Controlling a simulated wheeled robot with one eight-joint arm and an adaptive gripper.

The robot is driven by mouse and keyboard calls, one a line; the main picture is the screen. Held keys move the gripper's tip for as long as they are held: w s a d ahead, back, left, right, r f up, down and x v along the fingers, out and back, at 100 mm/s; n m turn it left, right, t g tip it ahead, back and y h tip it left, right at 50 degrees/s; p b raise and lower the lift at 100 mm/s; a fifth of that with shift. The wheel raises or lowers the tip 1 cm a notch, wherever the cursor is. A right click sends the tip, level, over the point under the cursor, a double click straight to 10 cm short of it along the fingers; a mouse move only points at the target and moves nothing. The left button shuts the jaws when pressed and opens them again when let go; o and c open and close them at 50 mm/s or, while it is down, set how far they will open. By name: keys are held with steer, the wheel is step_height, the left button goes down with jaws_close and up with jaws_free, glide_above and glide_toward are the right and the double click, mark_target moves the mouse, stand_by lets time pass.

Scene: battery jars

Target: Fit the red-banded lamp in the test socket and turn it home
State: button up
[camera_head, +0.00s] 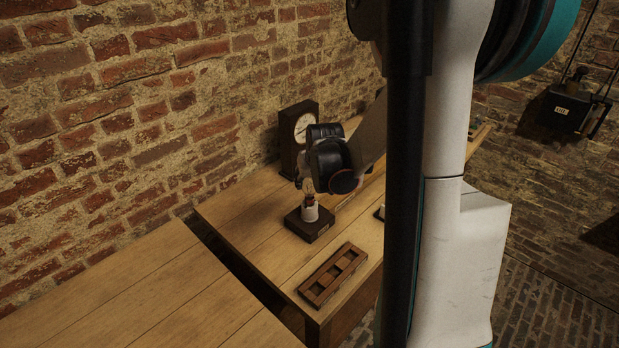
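The test socket is a pale cylinder (310,213) on a dark square block (309,227) on the wooden bench. The lamp (309,189) stands upright at the socket's mouth, with a reddish band low on it. Whether it is seated or just resting there I cannot tell. My gripper (306,181) points down over the lamp, with its fingers at the glass. The dark wrist hides most of the fingers, so I cannot tell whether they grip it.
A dark wooden tray (333,274) with several compartments lies near the bench's front edge. A clock (299,133) stands behind my gripper by the brick wall. A gap separates this bench from another wooden top (150,300) at left. My arm hides the bench's right part.

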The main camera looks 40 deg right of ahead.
steer(key=shift+f+b, duration=0.55)
steer(key=shift+f, duration=0.05)
stand_by(0.4)
stand_by(0.3)
steer(key=m+g+h, duration=0.1)
steer(key=m, duration=0.2)
steer(key=shift+a+h, duration=0.1)
steer(key=shift+h, duration=0.2)
steer(key=shift+m+g+h+b, duration=0.35)
steer(key=shift+m+g+h, duration=0.3)
steer(key=shift+m, duration=1.05)
steer(key=shift+w+m+g, duration=0.1)
steer(key=shift+m+g, duration=0.45)
steer(key=shift+m, duration=0.25)
steer(key=m+g, duration=0.1)
steer(key=m, duration=0.1)
steer(key=m+g+h, duration=0.1)
steer(key=m, duration=0.1)
steer(key=shift+m+g+b, duration=0.3)
steer(key=shift+m+b, duration=0.05)
steer(key=shift+m, duration=0.05)
